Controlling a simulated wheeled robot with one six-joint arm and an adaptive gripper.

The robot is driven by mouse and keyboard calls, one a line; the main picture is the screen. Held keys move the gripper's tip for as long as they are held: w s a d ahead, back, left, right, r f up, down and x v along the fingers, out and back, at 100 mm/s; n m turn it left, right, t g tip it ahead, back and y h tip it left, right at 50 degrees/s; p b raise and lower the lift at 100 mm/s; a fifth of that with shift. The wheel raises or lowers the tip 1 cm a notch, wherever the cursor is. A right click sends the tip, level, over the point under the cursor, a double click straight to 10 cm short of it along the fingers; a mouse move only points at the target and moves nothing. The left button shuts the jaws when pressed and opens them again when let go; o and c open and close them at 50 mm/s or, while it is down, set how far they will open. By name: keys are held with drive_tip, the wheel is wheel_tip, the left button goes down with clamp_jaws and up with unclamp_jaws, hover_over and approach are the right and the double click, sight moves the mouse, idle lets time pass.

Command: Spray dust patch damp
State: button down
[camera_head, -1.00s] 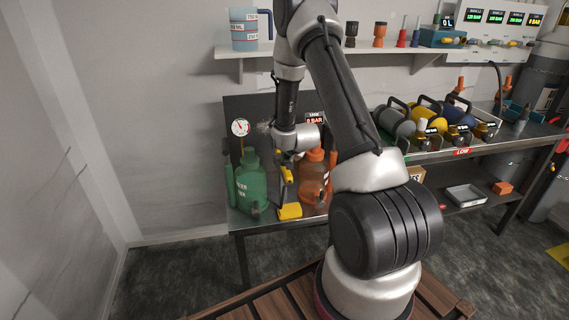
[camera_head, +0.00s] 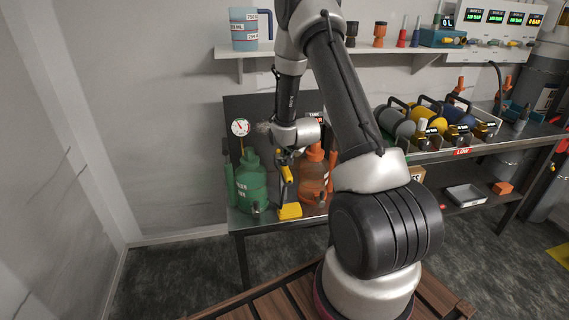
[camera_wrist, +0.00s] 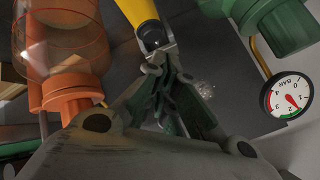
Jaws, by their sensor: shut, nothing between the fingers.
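The dust patch is a pale speckled smudge (camera_head: 264,127) on the dark back panel; it also shows in the wrist view (camera_wrist: 205,87), just right of my fingers. My gripper (camera_wrist: 168,68) is shut with nothing between its fingers. In the head view it hangs over the bench, partly hidden by my wrist. A yellow handle (camera_head: 287,174) stands just below it; its yellow end (camera_wrist: 138,14) is close to my fingertips in the wrist view. A green sprayer bottle (camera_head: 251,181) stands left and an orange sprayer bottle (camera_head: 313,178) right, partly behind my arm.
A yellow block (camera_head: 289,211) sits at the bench's front edge. A shelf (camera_head: 285,50) with a blue jug (camera_head: 245,30) runs above. The right bench holds several canisters.

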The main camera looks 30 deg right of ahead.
drive_tip(key=shift+r, duration=3)
drive_tip(key=s+a+f+n+g+y, duration=0.1)
drive_tip(key=s+a+n+g, duration=0.15)
drive_tip(key=s, duration=0.45)
drive_tip(key=s+a+f+n+g, duration=0.1)
drive_tip(key=s+f+n+g, duration=0.1)
drive_tip(key=s+g, duration=0.35)
drive_tip(key=s+a+r+n+t, duration=0.1)
drive_tip(key=s+a+r+n, duration=0.2)
drive_tip(key=s+r, duration=1.1)
drive_tip(key=s+a+r+n+t, duration=0.2)
drive_tip(key=s+a+r+n, duration=0.1)
drive_tip(key=s+r, duration=1)
drive_tip(key=shift+s+a+r+y, duration=0.3)
drive_tip(key=shift+s+a+r, duration=0.1)
drive_tip(key=shift+a, duration=0.35)
